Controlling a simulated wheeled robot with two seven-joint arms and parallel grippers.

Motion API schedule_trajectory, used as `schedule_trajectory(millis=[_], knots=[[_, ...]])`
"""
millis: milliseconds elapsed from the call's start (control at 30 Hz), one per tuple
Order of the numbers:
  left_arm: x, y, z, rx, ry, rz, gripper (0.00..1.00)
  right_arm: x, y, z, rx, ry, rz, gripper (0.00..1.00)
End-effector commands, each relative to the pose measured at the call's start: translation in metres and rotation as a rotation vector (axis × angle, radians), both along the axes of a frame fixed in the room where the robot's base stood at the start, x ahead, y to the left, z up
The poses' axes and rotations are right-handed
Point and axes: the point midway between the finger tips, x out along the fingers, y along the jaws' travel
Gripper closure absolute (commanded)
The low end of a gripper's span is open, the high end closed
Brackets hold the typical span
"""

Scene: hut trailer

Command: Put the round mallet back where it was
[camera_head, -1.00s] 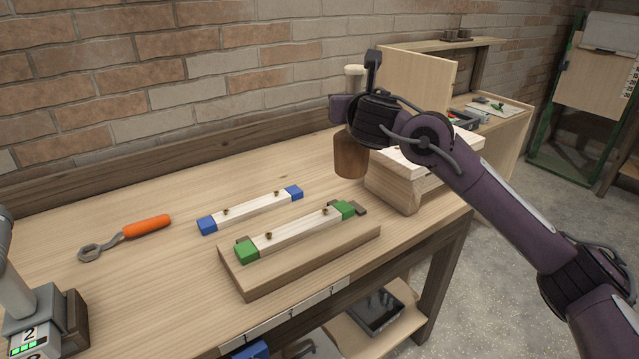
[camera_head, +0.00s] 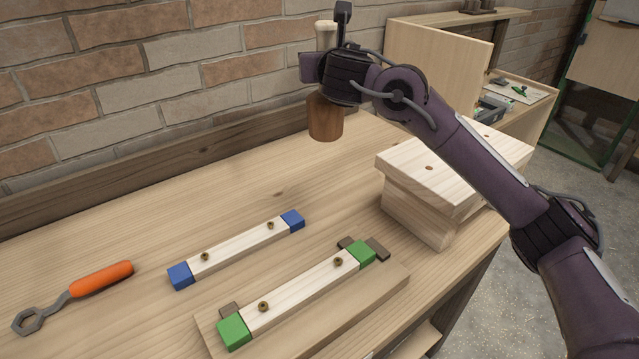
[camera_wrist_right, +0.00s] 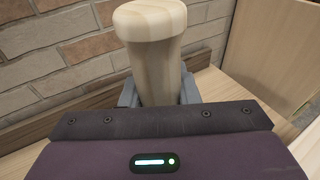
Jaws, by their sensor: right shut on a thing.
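The round mallet has a dark brown cylindrical head (camera_head: 325,118) and a pale wooden handle (camera_head: 326,36). It is upright with the head down, and appears held above the back of the workbench. My right gripper (camera_head: 318,70) is shut on the mallet's handle, partly hidden behind my purple wrist. In the right wrist view the pale handle (camera_wrist_right: 155,50) stands between the grey fingers. My left gripper is not in view.
The workbench (camera_head: 150,240) holds an orange-handled wrench (camera_head: 100,277), a blue-ended bar (camera_head: 238,247), a green-ended bar (camera_head: 300,292) on a board, and a stacked wooden block (camera_head: 430,190) at right. A brick wall stands behind. The bench under the mallet is clear.

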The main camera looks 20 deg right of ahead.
Motion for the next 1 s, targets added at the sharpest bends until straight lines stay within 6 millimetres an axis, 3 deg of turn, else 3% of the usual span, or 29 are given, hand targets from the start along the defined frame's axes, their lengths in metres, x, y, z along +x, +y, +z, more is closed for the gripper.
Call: schedule_trajectory(millis=[167,600,867,1000], knots=[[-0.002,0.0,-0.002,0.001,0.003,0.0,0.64,-0.001,0.0,-0.026,-0.002,0.0,0.001,1.0],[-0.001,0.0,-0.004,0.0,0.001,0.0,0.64,-0.002,0.001,-0.133,0.0,-0.002,0.001,1.0],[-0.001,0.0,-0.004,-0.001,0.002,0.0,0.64,-0.003,0.001,-0.157,0.001,-0.004,0.002,1.0],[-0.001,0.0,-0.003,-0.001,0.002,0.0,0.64,-0.003,0.001,-0.179,0.001,-0.001,0.001,1.0]])
